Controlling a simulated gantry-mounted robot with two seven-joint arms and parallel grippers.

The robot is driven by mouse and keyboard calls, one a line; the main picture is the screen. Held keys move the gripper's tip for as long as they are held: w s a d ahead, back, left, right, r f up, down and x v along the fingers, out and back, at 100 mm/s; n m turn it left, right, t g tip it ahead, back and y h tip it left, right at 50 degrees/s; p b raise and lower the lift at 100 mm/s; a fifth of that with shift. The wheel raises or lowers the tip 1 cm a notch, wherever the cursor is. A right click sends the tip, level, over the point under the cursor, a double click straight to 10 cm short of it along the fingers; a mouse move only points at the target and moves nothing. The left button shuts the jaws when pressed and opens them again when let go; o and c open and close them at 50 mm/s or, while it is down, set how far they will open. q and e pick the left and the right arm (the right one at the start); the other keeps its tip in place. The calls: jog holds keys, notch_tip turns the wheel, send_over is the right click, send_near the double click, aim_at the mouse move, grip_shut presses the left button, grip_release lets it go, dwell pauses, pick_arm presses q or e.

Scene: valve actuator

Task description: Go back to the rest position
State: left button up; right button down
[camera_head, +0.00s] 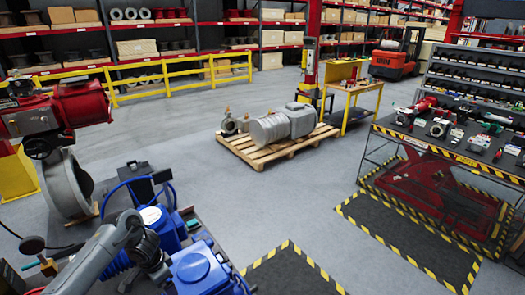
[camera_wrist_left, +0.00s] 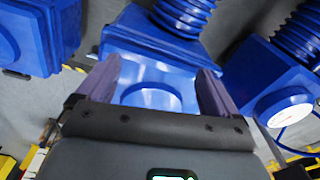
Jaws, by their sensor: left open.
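My left gripper (camera_wrist_left: 158,75) is open, with its two purple-grey fingers spread apart. Between and beyond them lies a blue actuator housing (camera_wrist_left: 150,45), and I cannot tell whether the fingers touch it. A ribbed blue bellows rises from its far side. A second blue unit with a round white dial (camera_wrist_left: 285,108) is at the right of the wrist view, and another blue box (camera_wrist_left: 35,35) is at the left. In the head view my grey left arm comes in at the bottom left beside a blue box (camera_head: 198,268) and a blue unit (camera_head: 160,225). My right gripper is not in view.
A large red valve actuator (camera_head: 82,103) stands at the left. A pallet (camera_head: 258,153) with a grey machine is on the floor mid-scene. A workbench (camera_head: 440,143) with parts stands at the right. Yellow railing (camera_head: 165,80) runs behind. The grey floor between is clear.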

pick_arm(q)
jog(key=s+a+r+n+y, duration=0.1)
jog(key=s+a+n, duration=0.15)
jog(key=a, duration=0.85)
jog(key=s+a+r+n, duration=0.1)
jog(key=s+a, duration=0.3)
jog(key=a, duration=0.6)
jog(key=s+a+r+n+y, duration=0.15)
jog(key=s+a, duration=0.25)
jog(key=a, duration=0.7)
jog(key=s+d+f+m+t+y, duration=0.2)
jog(key=d+f+m+t, duration=0.3)
jog(key=d+f, duration=1)
jog(key=s+d+r, duration=0.3)
jog(key=s+r, duration=0.1)
jog(key=s, duration=0.3)
jog(key=s+d+r+g+y, duration=0.1)
jog(key=s+d+r, duration=0.3)
jog(key=s, duration=0.3)
jog(key=s+d+r, duration=0.3)
jog(key=s+r, duration=0.1)
jog(key=s, duration=0.4)
jog(key=d+f+n+h, duration=0.2)
jog(key=d+n, duration=0.1)
jog(key=d, duration=0.4)
jog(key=s+d+f+n+g+h, duration=0.1)
jog(key=d+n+h, duration=0.2)
jog(key=d, duration=0.5)
jog(key=shift+s+f, duration=0.15)
jog(key=shift+f, duration=0.2)
